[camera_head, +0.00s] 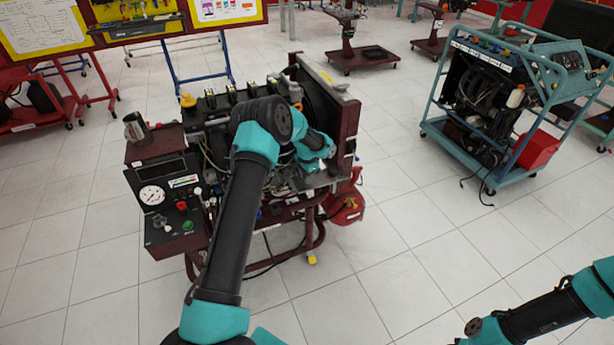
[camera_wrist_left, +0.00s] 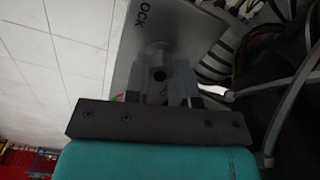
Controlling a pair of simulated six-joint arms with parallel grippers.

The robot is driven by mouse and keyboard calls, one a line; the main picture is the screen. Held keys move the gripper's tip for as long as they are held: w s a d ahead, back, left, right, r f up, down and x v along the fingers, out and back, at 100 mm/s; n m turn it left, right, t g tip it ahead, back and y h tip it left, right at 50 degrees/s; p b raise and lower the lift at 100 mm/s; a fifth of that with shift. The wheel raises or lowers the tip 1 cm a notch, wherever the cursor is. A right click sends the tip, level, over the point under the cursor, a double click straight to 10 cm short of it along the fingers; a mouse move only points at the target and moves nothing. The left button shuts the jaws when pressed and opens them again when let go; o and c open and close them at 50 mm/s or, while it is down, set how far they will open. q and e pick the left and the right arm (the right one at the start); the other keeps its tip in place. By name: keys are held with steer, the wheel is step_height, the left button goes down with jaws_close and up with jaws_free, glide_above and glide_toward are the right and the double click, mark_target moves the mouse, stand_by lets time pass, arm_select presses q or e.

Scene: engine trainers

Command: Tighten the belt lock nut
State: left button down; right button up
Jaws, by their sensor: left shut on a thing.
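My left gripper shows in the head view (camera_head: 326,168) at the right side of the engine trainer (camera_head: 190,150), in front of its dark red upright panel. In the left wrist view my left gripper (camera_wrist_left: 168,78) has its two grey fingers closed on the belt lock nut (camera_wrist_left: 158,60), a small round grey piece with a dark centre. The nut sits on a flat grey plate (camera_wrist_left: 125,65) with lettering ending in "OCK". In the head view my arm and gripper hide the nut. My right arm enters at the lower right; its gripper is not visible.
Dark hoses (camera_wrist_left: 285,70) lie close to the right of the gripper in the left wrist view. The trainer has a control box with a gauge (camera_head: 152,195) at its left. A teal-framed trainer (camera_head: 510,100) stands at the right, with clear tiled floor between.

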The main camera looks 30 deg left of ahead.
arm_select(q)
steer(key=shift+m, duration=1.3)
steer(key=c, duration=1)
jaws_free()
steer(key=shift+o, duration=0.2)
step_height(320, 180, up, 17)
steer(key=shift+r, duration=0.2)
